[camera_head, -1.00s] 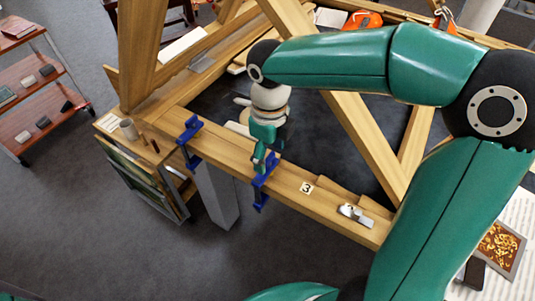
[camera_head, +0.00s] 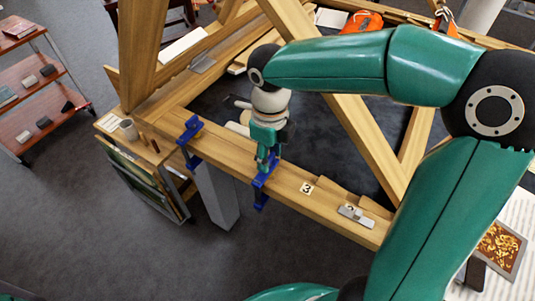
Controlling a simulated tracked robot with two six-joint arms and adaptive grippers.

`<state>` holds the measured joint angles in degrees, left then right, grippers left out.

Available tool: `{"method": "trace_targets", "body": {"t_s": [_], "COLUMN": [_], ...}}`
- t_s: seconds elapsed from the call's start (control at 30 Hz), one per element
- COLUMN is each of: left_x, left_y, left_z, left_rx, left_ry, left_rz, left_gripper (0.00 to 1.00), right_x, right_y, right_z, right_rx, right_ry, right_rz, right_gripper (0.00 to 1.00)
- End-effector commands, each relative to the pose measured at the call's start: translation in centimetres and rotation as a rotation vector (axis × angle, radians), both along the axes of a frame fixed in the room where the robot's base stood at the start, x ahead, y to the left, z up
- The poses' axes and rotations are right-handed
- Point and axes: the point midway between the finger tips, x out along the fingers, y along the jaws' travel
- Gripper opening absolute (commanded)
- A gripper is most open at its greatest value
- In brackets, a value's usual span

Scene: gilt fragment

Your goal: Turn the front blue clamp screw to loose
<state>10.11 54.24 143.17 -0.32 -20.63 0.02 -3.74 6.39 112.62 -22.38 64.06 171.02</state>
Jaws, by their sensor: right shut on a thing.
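Two blue clamps grip the long wooden beam (camera_head: 225,148). The nearer blue clamp (camera_head: 261,196) sits near the middle of the beam, with its lower part hanging below the front edge. The other blue clamp (camera_head: 190,128) is further left. My right gripper (camera_head: 267,163) points down over the nearer clamp and is shut on its screw at the top. The fingers hide most of the screw, so its turn angle cannot be seen. My left gripper is not in view.
A tag marked 3 (camera_head: 307,188) and a grey metal piece (camera_head: 356,216) lie on the beam to the right. Slanted timbers (camera_head: 352,130) rise behind my right arm.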

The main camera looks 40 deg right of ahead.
Motion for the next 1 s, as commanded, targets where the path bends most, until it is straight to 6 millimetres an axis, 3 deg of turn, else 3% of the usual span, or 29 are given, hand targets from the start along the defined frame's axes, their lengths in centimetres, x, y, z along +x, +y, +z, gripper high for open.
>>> {"method": "trace_targets", "body": {"t_s": [0.37,1.0], "left_x": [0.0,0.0], "left_y": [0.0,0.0], "left_z": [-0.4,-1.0], "left_rx": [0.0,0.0], "left_ry": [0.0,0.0], "left_rz": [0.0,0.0], "left_gripper": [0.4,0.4], "right_x": [0.0,0.0], "right_y": [0.1,0.1], "right_z": [-0.1,0.0], "right_rx": [0.003,0.001], "right_ry": [0.001,0.003], "right_rz": [0.178,0.773], "right_gripper": [0.09,0.09]}}
